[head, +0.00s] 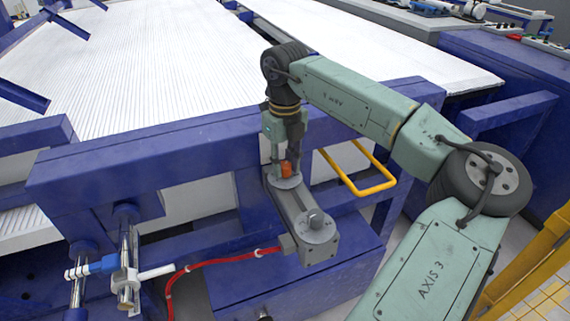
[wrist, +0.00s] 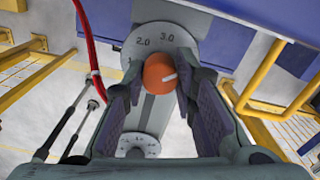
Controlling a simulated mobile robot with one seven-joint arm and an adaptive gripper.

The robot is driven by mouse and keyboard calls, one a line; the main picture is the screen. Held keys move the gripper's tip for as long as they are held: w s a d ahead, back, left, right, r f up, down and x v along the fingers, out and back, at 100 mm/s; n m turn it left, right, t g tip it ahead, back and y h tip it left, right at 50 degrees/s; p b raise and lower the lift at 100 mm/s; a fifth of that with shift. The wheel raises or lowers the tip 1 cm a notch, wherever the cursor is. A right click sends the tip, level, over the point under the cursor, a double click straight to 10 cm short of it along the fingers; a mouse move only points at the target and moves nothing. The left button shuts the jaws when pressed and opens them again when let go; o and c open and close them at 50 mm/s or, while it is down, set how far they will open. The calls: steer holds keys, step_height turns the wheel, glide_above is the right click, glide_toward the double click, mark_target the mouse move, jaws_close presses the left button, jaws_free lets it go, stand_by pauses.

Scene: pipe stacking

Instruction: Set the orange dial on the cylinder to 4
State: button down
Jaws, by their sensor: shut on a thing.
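The orange dial (head: 286,169) sits on the far end of the grey cylinder (head: 302,205). My gripper (head: 285,165) points down over it with its fingers around the dial. In the wrist view the orange dial (wrist: 159,71) is between the two finger tips of my gripper (wrist: 160,88), which is shut on it. The dial's white mark points to the right, slightly upward. The scale plate (wrist: 160,36) shows 2.0 and 3.0 above the dial. The numbers on the right are hidden by the right finger.
A red hose (head: 215,262) joins there. Blue frame beams (head: 150,152) stand behind and a yellow handle (head: 358,168) stands to the right. A ribbed white bed (head: 180,65) lies beyond.

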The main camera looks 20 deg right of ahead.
mark_target(285, 164)
stand_by(0.4)
steer(key=c, duration=1.3)
jaws_free()
step_height(285, 164, up, 12)
